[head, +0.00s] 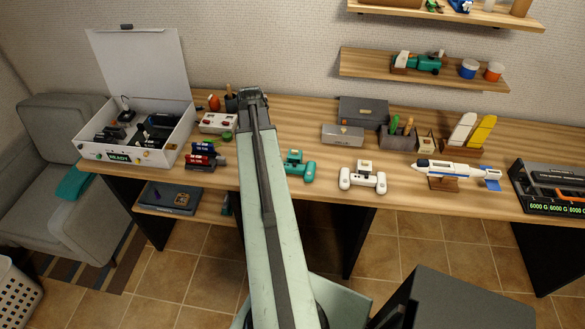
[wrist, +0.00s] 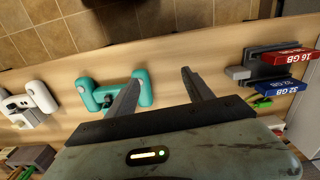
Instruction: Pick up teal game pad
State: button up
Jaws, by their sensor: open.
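The teal game pad (head: 301,169) lies on the wooden desk, just right of my arm in the head view; my arm may cover its left part. In the wrist view the teal game pad (wrist: 98,94) has two rounded grips and a bar between them. My gripper (wrist: 160,78) is open and empty, its two fingers apart. The fingers seem to be above the desk; contact with the pad cannot be told.
A white game pad (head: 363,180) lies right of the teal one. Red and blue cartridges (head: 202,155) sit in a grey holder on the left. A model rocket (head: 456,173) and an open white case (head: 139,133) stand further out. The desk's front edge is close.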

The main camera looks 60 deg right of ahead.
aim_at(293, 166)
jog(key=shift+m, duration=0.6)
jog(key=s+d, duration=0.1)
jog(key=s, duration=0.1)
jog(key=s+d, duration=0.1)
jog(key=shift+s+d, duration=0.35)
notch_tip(293, 166, down, 3)
jog(key=b, duration=0.3)
jog(key=f+b, duration=0.5)
jog(key=shift+s+d+f, duration=0.1)
jog(key=shift+s+d, duration=0.05)
jog(key=shift+d, duration=0.1)
jog(key=shift+r, duration=0.2)
grip_shut()
